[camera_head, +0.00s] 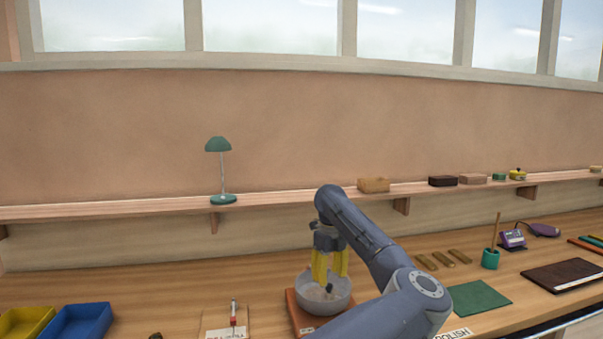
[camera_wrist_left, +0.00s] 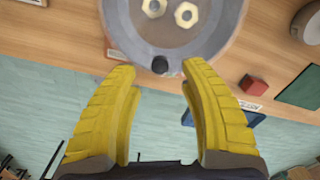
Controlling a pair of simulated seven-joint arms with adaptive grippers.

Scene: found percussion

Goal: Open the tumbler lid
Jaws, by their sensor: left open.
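A grey round bowl-shaped vessel, which looks like the tumbler (camera_head: 338,303), stands on an orange-brown base (camera_head: 295,311) at the front middle of the bench. In the left wrist view the vessel (camera_wrist_left: 222,48) holds brass hex nuts (camera_wrist_left: 187,15). A small dark knob (camera_wrist_left: 159,65) is at its near edge; I cannot tell whether a separate lid is there. My left gripper (camera_head: 330,276) points down over the vessel, with its yellow fingers open. Its fingertips (camera_wrist_left: 160,70) are on either side of the knob, with gaps showing. My right gripper is not in view.
Blue (camera_head: 78,322) and yellow (camera_head: 24,322) trays are at the left. A card with a red-tipped item (camera_head: 233,315) lies left of the vessel. A green mat (camera_head: 480,297), teal cup (camera_head: 490,259) and dark board (camera_head: 565,275) are at the right. A shelf runs behind.

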